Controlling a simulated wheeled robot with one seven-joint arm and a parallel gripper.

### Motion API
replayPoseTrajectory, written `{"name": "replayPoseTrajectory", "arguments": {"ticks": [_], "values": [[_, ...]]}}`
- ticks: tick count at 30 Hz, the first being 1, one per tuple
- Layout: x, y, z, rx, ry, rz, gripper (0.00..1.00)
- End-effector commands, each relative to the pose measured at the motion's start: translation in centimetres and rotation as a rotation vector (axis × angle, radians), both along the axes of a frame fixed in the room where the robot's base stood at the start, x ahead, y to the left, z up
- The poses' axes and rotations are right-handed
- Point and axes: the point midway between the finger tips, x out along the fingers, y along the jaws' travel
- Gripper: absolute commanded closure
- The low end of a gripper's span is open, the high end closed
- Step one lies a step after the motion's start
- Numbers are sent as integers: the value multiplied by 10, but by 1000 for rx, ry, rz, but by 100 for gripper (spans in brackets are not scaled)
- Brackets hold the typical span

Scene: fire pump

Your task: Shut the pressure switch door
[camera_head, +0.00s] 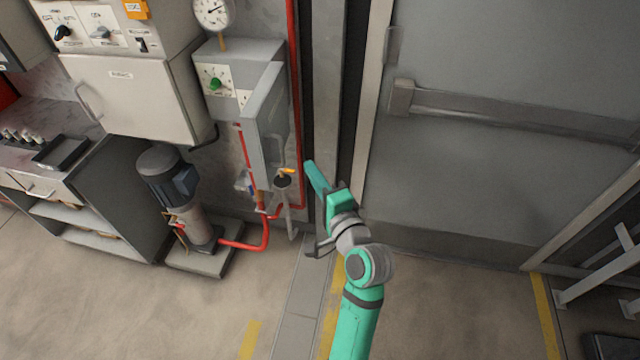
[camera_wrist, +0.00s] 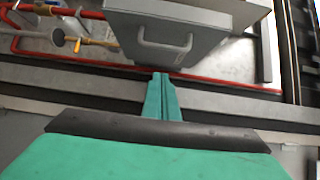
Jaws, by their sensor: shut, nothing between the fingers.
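The pressure switch door (camera_head: 265,128) is a pale grey panel standing open, swung out from the grey pressure switch box (camera_head: 240,55) on the wall. In the wrist view the door (camera_wrist: 125,30) shows a loop handle (camera_wrist: 165,52) on its face. My gripper (camera_head: 311,166) is green, shut and empty, to the right of the door and near its lower part. In the wrist view the shut fingertips (camera_wrist: 160,77) sit just below the handle in the picture. A gap shows between gripper and door in the head view; the exact distance is unclear.
Red pipes (camera_head: 295,90) run along the wall behind, and a yellow-handled valve (camera_head: 285,172) is below the door. A pump (camera_head: 170,185) stands at lower left. A large grey door with a push bar (camera_head: 500,112) is at right. The floor in front is clear.

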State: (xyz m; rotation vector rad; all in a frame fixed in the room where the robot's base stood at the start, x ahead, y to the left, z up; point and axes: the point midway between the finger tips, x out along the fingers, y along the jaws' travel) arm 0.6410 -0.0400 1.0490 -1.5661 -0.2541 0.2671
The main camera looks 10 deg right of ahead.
Motion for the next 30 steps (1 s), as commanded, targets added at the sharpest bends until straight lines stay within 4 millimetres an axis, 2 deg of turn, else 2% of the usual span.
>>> {"name": "replayPoseTrajectory", "arguments": {"ticks": [5,9,15,30], "values": [[31,12,0,1,-1,3,100],[39,31,-1,0,0,3,100],[45,44,-1,-1,-1,1,100],[46,46,-1,0,0,-3,100]]}}
